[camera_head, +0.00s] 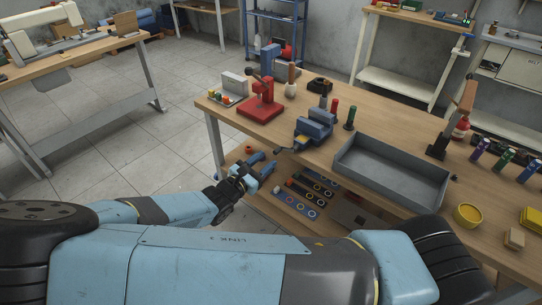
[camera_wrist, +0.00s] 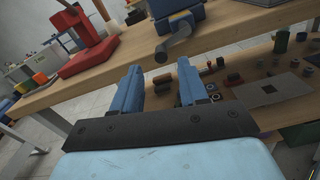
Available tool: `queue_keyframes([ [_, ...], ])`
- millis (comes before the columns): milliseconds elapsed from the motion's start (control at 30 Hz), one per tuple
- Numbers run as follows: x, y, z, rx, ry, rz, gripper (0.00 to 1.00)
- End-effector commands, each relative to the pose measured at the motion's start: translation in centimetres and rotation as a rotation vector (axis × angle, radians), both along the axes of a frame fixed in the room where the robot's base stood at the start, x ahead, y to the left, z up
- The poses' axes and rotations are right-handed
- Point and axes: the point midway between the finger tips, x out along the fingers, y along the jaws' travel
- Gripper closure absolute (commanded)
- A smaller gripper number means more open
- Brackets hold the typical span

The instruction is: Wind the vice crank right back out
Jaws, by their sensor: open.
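The blue vice (camera_head: 313,127) is mounted at the near edge of the wooden workbench, and its lower part also shows at the top of the wrist view (camera_wrist: 176,8). Its crank (camera_wrist: 174,42) is a grey bar sticking out at the front, past the bench edge. My gripper (camera_head: 264,167) is in front of the bench edge, below and left of the vice. In the wrist view my gripper (camera_wrist: 160,68) has its two blue fingers apart with nothing between them. The crank lies ahead of the fingertips, apart from them.
A red press (camera_head: 262,98) stands left of the vice. A grey tray (camera_head: 392,172) lies to its right, with a dark green bottle-like item (camera_head: 350,118) between. Below the bench top, a lower shelf (camera_wrist: 270,93) holds several small parts. Open floor lies left of the bench.

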Motion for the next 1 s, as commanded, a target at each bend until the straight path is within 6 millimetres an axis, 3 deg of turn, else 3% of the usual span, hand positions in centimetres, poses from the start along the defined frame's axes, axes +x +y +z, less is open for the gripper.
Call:
queue_keyframes([
  [200, -3.4, 2.8, 0.0, 0.002, 0.002, 0.003, 0.57],
  [433, -5.9, 4.7, -0.1, 0.001, 0.001, 0.001, 0.57],
  [1000, -6.8, 5.4, -0.1, 0.000, 0.001, 0.000, 0.57],
])
